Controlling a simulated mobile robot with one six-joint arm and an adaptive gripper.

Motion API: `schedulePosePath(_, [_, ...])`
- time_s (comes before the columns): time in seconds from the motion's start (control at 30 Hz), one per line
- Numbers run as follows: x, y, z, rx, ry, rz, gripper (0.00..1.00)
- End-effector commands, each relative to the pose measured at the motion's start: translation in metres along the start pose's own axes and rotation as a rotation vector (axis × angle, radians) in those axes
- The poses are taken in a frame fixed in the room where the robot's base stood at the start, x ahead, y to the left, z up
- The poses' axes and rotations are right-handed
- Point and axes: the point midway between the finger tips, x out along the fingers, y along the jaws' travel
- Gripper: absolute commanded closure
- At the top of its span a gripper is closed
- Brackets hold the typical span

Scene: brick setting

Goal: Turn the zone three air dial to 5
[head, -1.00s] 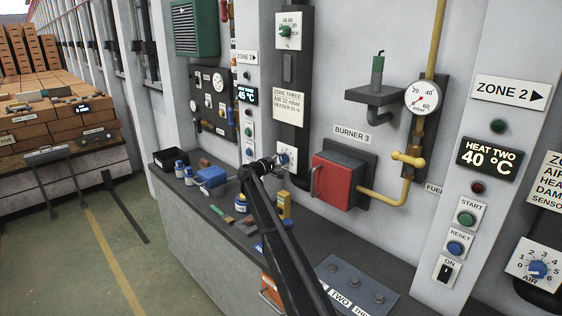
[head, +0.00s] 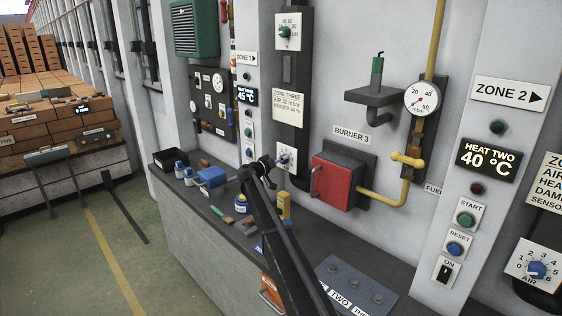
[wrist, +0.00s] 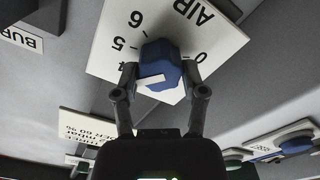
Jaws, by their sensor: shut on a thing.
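The zone three air dial (head: 288,150) is a white plate with a blue knob on the dark panel, under the ZONE THREE sign (head: 288,103). In the wrist view the dial plate (wrist: 100,48) appears upside down, with AIR, 0, 5 and 6 readable. My gripper (wrist: 159,72) has one finger on each side of the blue knob (wrist: 160,54) and is shut on it. A white pointer mark shows on the knob, pointing left, roughly toward the 4 side; its exact reading is unclear. My gripper also shows in the head view (head: 273,162). The fingers hide some numbers.
The red burner box (head: 334,178) and yellow pipe (head: 382,196) are right of the dial. Below it, the counter holds a blue box (head: 211,177), a yellow item (head: 284,205) and several small things. A similar zone 2 dial (head: 537,268) is at far right.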

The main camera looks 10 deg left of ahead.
Motion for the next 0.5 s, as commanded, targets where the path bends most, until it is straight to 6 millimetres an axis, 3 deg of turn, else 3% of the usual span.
schedulePosePath(0.5, [0.0018,0.0028,0.0012,0.472,-0.001,0.002,0.93])
